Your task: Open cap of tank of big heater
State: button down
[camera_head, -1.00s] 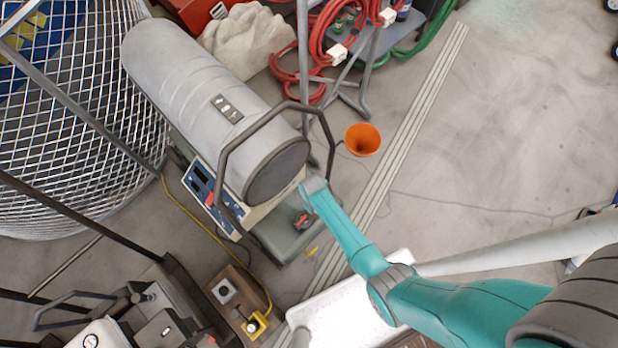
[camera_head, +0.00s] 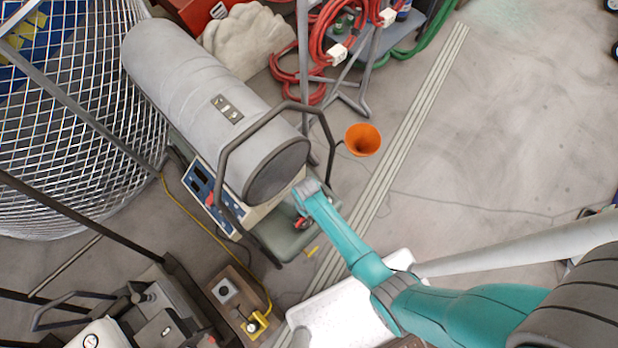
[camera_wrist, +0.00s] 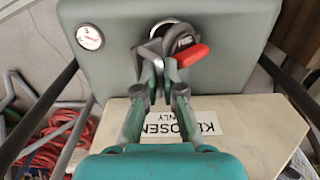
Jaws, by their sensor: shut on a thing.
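The big heater (camera_head: 215,95) is a grey cylinder with a dark round end, lying above a grey-green tank (camera_head: 290,243). In the wrist view the tank (camera_wrist: 105,65) fills the upper middle, with a round gauge (camera_wrist: 89,37) at its left. The cap (camera_wrist: 189,55) has a red lever and dark metal parts. It is at the filler neck (camera_wrist: 168,28), whose pale ring shows just behind it. My gripper (camera_wrist: 158,72) is shut on the cap's metal part, left of the red lever. I cannot tell whether the cap is still seated on the neck.
The heater's dark tubular handle (camera_head: 225,165) arches around the tank end. An orange bucket (camera_head: 363,140) stands to the right. A wire mesh cage (camera_head: 80,130) is at the left. Red hoses (camera_head: 318,50) hang on a rack behind. The floor at right is open.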

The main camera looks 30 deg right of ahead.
jog(key=shift+s+a+r, duration=0.1)
jog(key=shift+s+a, duration=0.05)
jog(key=shift+a, duration=0.05)
jog(key=shift+s+a+r, duration=0.25)
jog(key=shift+a+r, duration=0.05)
jog(key=shift+a, duration=0.4)
jog(key=c, duration=1.4)
grip_release()
jog(key=shift+o, duration=0.2)
jog(key=shift+w+r, duration=0.1)
jog(key=shift+r, duration=0.05)
notch_tip(320, 180, up, 7)
jog(key=d, duration=0.1)
jog(key=shift+w, duration=0.15)
